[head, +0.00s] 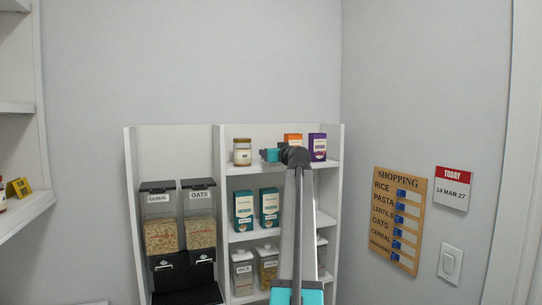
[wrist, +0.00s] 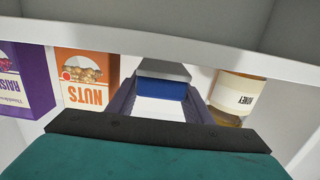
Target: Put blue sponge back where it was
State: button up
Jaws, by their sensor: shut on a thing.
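In the wrist view my gripper (wrist: 162,92) is shut on the blue sponge (wrist: 160,89), which shows as a blue band above a white part between the fingers. In the head view my gripper is at the top shelf of the white shelf unit (head: 333,200), between a honey jar (head: 242,152) and an orange nuts box (head: 292,139). My arm hides much of it there, and I cannot make out the sponge in that view. Whether the sponge touches the shelf is unclear.
In the wrist view the nuts box (wrist: 84,80) and purple raisins box (wrist: 25,80) are left of the fingers; the honey jar (wrist: 236,92) is close on the right. Teal boxes (head: 256,208) stand below. Cereal dispensers (head: 180,230) stand at left.

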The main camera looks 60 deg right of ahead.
jog(key=shift+f, duration=0.65)
jog(key=shift+f, duration=0.15)
jog(key=o, duration=1)
jog(key=shift+r, duration=0.2)
jog(key=shift+b+v, duration=1.75)
jog(key=shift+v, duration=4.2)
jog(key=shift+s+f, duration=0.1)
jog(key=shift+f, duration=0.05)
